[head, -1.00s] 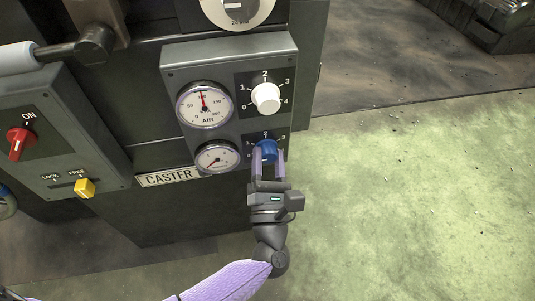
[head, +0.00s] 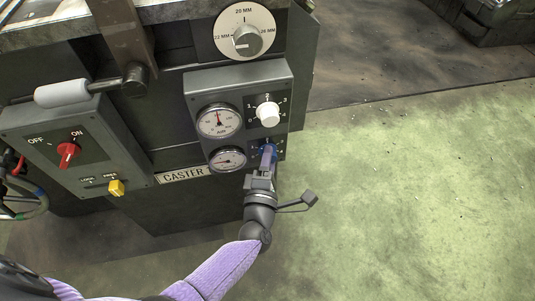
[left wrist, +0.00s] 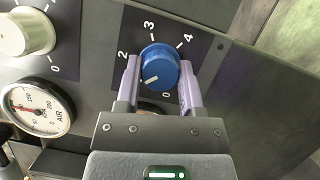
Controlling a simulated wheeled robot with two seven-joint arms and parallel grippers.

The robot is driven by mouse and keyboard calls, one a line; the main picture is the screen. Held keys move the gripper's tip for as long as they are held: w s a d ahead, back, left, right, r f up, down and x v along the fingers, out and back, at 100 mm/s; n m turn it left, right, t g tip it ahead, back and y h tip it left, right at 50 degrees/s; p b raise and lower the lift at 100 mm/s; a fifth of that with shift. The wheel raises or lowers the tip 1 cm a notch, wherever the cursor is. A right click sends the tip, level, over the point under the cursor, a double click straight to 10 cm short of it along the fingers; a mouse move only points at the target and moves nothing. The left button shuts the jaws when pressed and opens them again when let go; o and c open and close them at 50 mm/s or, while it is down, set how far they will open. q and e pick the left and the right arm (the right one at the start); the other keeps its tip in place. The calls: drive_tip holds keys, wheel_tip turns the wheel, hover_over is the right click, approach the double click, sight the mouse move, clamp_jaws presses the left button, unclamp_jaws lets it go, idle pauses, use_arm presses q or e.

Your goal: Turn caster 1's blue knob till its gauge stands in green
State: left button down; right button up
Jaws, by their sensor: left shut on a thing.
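The blue knob (head: 267,153) sits low on the right of the grey panel, mostly covered by my gripper in the head view. My left gripper (head: 268,157) is shut on it from the front, one purple finger on each side. In the left wrist view the blue knob (left wrist: 160,66) shows between the fingers of the left gripper (left wrist: 158,82), its white mark pointing lower left, between 2 and 0. The lower gauge (head: 228,159) is beside the knob; its needle is too small to read against any green band. My right gripper is not in view.
Above the blue knob are a white knob (head: 268,113) and the AIR gauge (head: 219,121). A grey box with a red switch (head: 67,153) and yellow lever (head: 117,187) stands at left. A CASTER plate (head: 184,174) is below the gauges. Open floor lies right.

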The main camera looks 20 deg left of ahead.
use_arm(q)
drive_tip(key=shift+d+r+m+g+p, duration=0.1)
drive_tip(key=shift+m+g+p, duration=0.85)
drive_tip(key=shift+m+p, duration=0.95)
drive_tip(key=shift+r+m+g+p, duration=0.1)
drive_tip(key=shift+m+g+p, duration=0.85)
drive_tip(key=shift+m+p, duration=0.95)
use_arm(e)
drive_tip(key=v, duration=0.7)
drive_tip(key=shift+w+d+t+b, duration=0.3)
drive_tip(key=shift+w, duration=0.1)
use_arm(q)
drive_tip(key=shift+f+m, duration=0.1)
drive_tip(key=shift+m, duration=0.3)
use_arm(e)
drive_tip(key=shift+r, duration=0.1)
use_arm(q)
drive_tip(key=shift+c, duration=1.1)
unclamp_jaws()
